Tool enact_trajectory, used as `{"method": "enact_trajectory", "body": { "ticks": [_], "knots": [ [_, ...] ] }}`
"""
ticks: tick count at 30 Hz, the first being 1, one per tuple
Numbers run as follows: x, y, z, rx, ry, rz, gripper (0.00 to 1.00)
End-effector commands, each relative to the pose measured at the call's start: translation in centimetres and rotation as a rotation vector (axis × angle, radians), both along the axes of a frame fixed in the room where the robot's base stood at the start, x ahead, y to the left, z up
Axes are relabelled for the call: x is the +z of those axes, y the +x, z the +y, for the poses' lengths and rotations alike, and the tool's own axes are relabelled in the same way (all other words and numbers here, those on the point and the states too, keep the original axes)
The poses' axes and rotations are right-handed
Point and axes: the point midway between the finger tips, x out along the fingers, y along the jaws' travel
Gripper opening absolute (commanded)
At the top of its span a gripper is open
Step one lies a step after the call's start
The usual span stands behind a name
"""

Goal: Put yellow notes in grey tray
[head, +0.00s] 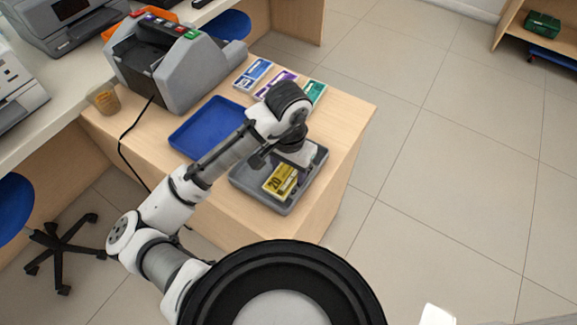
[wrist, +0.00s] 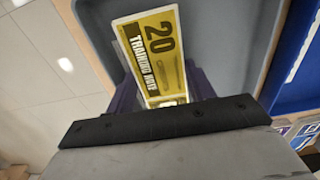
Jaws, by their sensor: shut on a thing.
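The yellow notes (head: 279,180), marked 20, are over the grey tray (head: 257,196) in the head view. In the wrist view the yellow notes (wrist: 150,50) stick out from between the dark fingers of my gripper (wrist: 165,92), which is shut on them. The grey tray (wrist: 225,40) lies behind them there. In the head view my gripper (head: 296,169) is over the tray, and my arm hides part of the tray and the far end of the notes. I cannot tell whether the notes touch the tray floor.
A blue tray (head: 208,127) lies beside the grey one on the wooden counter. Blue (head: 254,74), purple (head: 272,87) and green (head: 315,92) note bundles lie at the back. A grey counting machine (head: 180,65) stands at the back left, with a cup (head: 104,99) nearby.

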Motion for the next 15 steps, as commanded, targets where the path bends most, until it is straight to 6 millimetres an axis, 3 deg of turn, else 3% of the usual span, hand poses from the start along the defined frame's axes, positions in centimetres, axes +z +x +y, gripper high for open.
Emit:
{"method": "enact_trajectory", "body": {
  "ticks": [3, 10, 15],
  "knots": [
    [-0.1, 0.0, 0.0, 0.0, 0.0, 0.0, 0.63],
    [0.0, 0.0, 0.0, 0.0, 0.0, 0.0, 0.63],
    [1.3, 0.1, 0.1, 0.001, 0.001, -0.003, 0.63]
  ]
}}
